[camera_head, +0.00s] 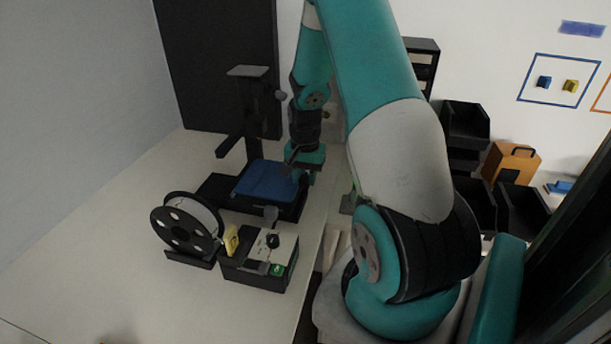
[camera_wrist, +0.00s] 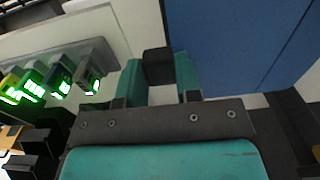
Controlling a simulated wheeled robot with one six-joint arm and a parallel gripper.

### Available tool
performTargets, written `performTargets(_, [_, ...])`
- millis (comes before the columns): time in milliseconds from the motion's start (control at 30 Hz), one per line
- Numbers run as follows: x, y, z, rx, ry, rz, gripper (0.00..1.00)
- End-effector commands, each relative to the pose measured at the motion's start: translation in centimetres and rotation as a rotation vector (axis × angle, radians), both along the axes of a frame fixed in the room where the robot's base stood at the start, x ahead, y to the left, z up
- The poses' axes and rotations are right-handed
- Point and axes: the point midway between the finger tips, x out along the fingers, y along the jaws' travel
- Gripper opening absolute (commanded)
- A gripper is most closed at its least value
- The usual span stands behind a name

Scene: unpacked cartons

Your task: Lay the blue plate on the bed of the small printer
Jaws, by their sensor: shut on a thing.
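The blue plate (camera_head: 267,181) lies about level over the bed of the small printer (camera_head: 222,188), on the table's right part. I cannot tell whether it rests on the bed or hovers just above it. My gripper (camera_head: 300,167) is at the plate's right edge. In the wrist view the plate (camera_wrist: 235,40) fills the upper right, and my gripper's teal fingers (camera_wrist: 158,82) are closed about a dark block (camera_wrist: 157,66) beside the plate, which seems to be its grip tab. The bed surface is hidden under the plate.
A black filament spool (camera_head: 186,225) and a control box (camera_head: 262,258) with a yellow piece (camera_head: 231,240) stand in front of the printer. The printer's dark column (camera_head: 250,120) rises behind the plate. The table's left side (camera_head: 90,240) is clear. Several green-lit devices (camera_wrist: 60,78) show in the wrist view.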

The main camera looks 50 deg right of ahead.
Motion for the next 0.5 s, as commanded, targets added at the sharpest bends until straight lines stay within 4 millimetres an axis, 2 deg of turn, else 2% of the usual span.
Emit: performTargets(500, [0.02,0.0,-0.61,0.0,0.0,0.0,0.0])
